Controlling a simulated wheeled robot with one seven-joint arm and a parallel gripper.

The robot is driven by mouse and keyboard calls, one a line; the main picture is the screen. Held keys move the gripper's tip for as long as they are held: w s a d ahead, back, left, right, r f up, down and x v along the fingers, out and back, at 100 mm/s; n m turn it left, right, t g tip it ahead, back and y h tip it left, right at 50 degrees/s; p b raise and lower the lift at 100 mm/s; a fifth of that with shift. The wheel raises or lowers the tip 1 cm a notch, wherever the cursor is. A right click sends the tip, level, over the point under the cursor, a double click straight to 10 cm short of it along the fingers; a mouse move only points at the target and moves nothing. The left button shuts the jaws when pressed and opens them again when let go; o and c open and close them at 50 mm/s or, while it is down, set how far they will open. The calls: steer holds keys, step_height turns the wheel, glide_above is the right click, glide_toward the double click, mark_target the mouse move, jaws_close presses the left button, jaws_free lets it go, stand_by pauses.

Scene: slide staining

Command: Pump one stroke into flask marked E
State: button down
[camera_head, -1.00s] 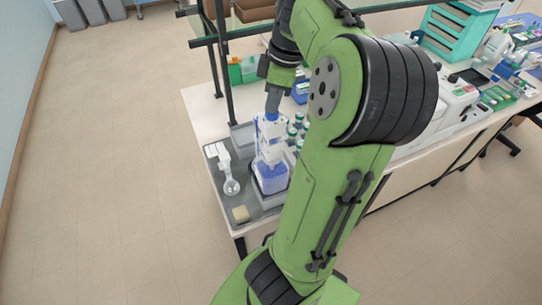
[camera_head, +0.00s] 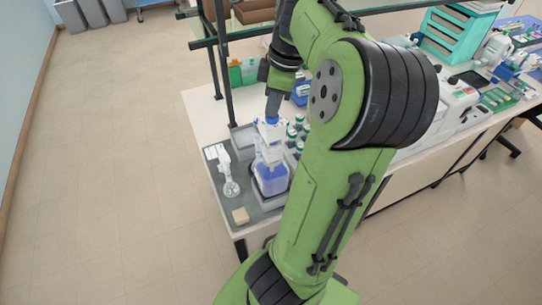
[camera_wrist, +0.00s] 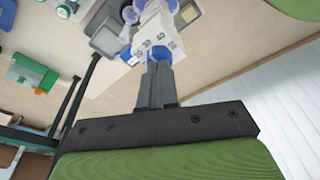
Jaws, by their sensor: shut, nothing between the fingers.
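A bottle-top pump dispenser (camera_head: 270,152) with a white head and blue top knob stands on a bottle of blue liquid (camera_head: 271,179). My gripper (camera_head: 272,117) points down at the knob, its fingertips at or on it; exact contact is hard to tell. In the wrist view the shut fingers (camera_wrist: 157,68) meet the blue knob (camera_wrist: 160,53), in front of the white pump head (camera_wrist: 157,30). Nothing is between the fingers. A clear flask (camera_head: 231,187) stands left of the bottle; any letter on it is too small to read.
A grey tray (camera_head: 219,188) at the bench corner holds these, with a yellowish block (camera_head: 240,216) in front. Several green-capped bottles (camera_head: 299,127) stand close right of the pump. A dark shelf post (camera_head: 221,50) rises behind. My arm hides part of the bench.

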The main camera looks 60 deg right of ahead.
steer(key=shift+r+p, duration=1.85)
steer(key=shift+r, duration=0.15)
steer(key=shift+r, duration=0.1)
steer(key=shift+r+p, duration=1.45)
steer(key=shift+r, duration=0.95)
